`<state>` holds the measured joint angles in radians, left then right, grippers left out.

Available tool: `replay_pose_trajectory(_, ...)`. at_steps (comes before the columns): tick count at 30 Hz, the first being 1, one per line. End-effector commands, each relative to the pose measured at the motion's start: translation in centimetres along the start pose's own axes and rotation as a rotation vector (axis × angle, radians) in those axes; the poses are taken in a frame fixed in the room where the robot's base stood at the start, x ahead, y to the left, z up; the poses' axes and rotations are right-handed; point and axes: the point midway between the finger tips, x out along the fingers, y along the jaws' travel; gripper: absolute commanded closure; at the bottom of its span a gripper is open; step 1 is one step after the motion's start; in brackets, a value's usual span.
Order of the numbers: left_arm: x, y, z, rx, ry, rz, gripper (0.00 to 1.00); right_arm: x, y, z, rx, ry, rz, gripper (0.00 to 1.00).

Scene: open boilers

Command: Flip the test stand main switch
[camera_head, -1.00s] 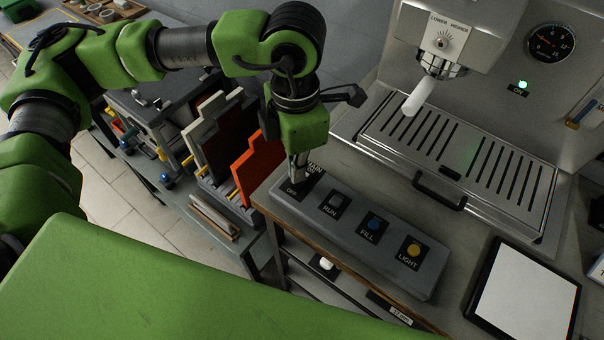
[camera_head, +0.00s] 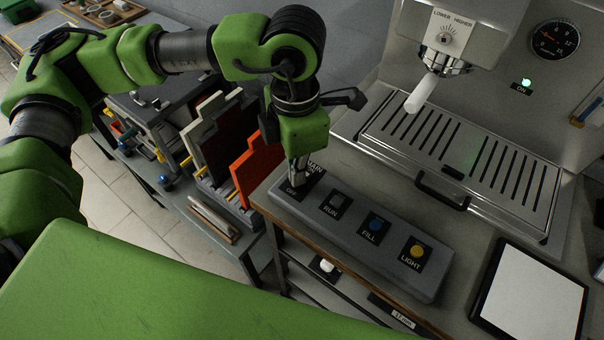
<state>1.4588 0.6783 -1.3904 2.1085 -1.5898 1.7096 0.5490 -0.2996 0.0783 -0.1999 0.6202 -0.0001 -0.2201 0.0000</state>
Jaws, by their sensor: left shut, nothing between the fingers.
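The grey switch panel (camera_head: 345,245) lies along the front edge of the bench. Its far-left position is labelled MAIN, with ON and OFF marks (camera_head: 293,190); the switch itself is mostly hidden by my left gripper. My left gripper (camera_head: 297,182) points down over this position, shut and empty, its tip at or very near the main switch. I cannot tell whether it touches. My right gripper is out of view.
The steel machine with a slotted drip tray (camera_head: 440,160) stands behind the panel; its ON lamp (camera_head: 526,83) glows green. A white-faced tablet (camera_head: 530,295) lies at the right. Orange (camera_head: 258,170) and grey boards stand in a rack left of the bench.

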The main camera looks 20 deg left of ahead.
Motion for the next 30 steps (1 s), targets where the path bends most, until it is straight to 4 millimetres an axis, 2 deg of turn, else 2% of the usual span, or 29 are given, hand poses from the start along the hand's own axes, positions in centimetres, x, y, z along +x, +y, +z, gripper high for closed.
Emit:
replay_pose_trajectory(18, 0.6, 0.0, 0.0, 0.000, 0.001, -0.001, 1.00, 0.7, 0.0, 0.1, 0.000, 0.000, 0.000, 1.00)
replay_pose_trajectory(30, -2.3, 0.0, 0.0, 0.000, 0.000, 0.000, 1.00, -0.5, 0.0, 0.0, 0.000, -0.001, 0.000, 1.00)
